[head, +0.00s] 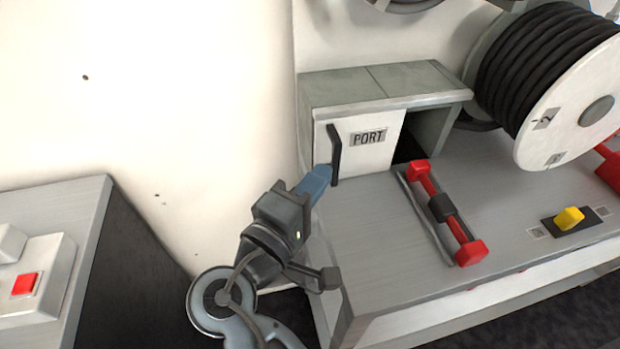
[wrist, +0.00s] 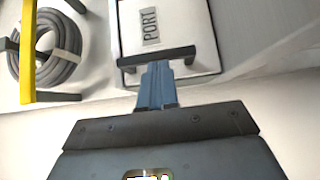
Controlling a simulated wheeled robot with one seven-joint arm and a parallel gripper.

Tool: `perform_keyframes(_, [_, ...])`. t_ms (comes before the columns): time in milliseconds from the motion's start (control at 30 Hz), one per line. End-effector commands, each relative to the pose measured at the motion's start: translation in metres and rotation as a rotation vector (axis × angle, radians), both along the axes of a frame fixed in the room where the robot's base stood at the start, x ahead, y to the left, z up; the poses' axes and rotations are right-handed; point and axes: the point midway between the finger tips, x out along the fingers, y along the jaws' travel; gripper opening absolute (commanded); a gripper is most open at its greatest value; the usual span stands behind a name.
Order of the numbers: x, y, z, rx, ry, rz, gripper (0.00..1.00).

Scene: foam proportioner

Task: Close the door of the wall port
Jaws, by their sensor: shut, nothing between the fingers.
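The wall port (head: 385,95) is a grey box with a pale door (head: 375,140) labelled PORT on its front. The door covers the left part of the front, and a dark opening (head: 411,143) shows to its right. A black bar handle (head: 335,150) stands upright near the door's left edge. My gripper (head: 320,178) is shut and empty, its blue fingers at the left of the handle's lower part. In the wrist view the fingertips (wrist: 156,68) meet the handle (wrist: 155,58) near its middle; I cannot tell whether they touch it.
A large hose reel (head: 580,100) stands at the right, above a yellow knob (head: 569,218). A grey cabinet with a red button (head: 25,284) is at the left. Bare wall lies between.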

Motion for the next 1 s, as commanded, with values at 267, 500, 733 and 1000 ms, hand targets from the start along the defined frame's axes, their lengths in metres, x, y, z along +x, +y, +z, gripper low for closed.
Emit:
perform_keyframes(267, [0.004, -0.014, 0.001, 0.000, 0.001, -0.005, 0.00])
perform_keyframes(500, [0.021, -0.076, 0.001, -0.001, 0.002, -0.008, 0.00])
perform_keyframes(733, [0.031, -0.111, 0.000, 0.000, 0.000, -0.003, 0.00])
perform_keyframes(1000, [0.033, -0.115, 0.000, 0.000, -0.001, -0.003, 0.00])
